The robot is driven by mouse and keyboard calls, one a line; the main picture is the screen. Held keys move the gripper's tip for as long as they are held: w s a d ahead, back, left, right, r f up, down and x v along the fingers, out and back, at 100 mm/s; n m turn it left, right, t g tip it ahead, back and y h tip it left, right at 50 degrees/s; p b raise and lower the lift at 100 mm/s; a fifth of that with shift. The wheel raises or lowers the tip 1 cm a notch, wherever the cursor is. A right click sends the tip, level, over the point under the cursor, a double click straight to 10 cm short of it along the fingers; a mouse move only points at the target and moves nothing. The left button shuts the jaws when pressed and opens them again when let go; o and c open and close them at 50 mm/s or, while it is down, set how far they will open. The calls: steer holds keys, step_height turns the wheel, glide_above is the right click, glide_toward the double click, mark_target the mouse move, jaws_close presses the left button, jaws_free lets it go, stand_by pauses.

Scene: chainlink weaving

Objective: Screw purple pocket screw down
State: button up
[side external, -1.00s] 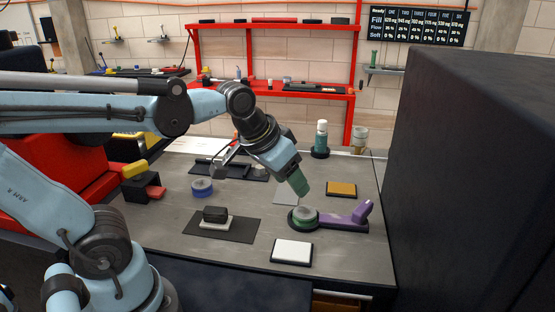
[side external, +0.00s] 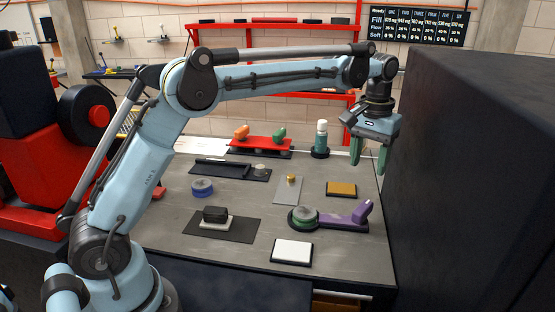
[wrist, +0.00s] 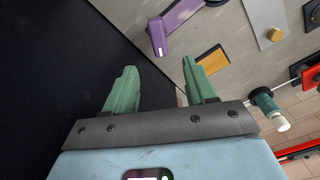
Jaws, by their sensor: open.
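A purple piece with a flat arm and an upright, knob-like end (side external: 362,212) lies at the bench's right front. Its arm runs left to a round grey-and-green part (side external: 305,216) on a dark round base. I cannot make out a separate purple screw. The purple end also shows at the top of the wrist view (wrist: 158,38). My gripper (side external: 369,166) has green fingers pointing down, high by the bench's right edge and behind the purple piece. Its fingers are apart and empty in the wrist view (wrist: 157,68).
A large dark block (side external: 470,190) stands close on the right. A white-capped bottle (side external: 321,140) and a red rack (side external: 262,143) with orange and green pieces stand at the back. A yellow pad (side external: 341,189), white pad (side external: 292,251) and blue ring (side external: 202,187) lie on the bench.

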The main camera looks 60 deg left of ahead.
mark_target(363, 206)
steer(key=f, duration=1.3)
steer(key=shift+w+d, duration=0.15)
steer(key=shift+w, duration=0.25)
jaws_close()
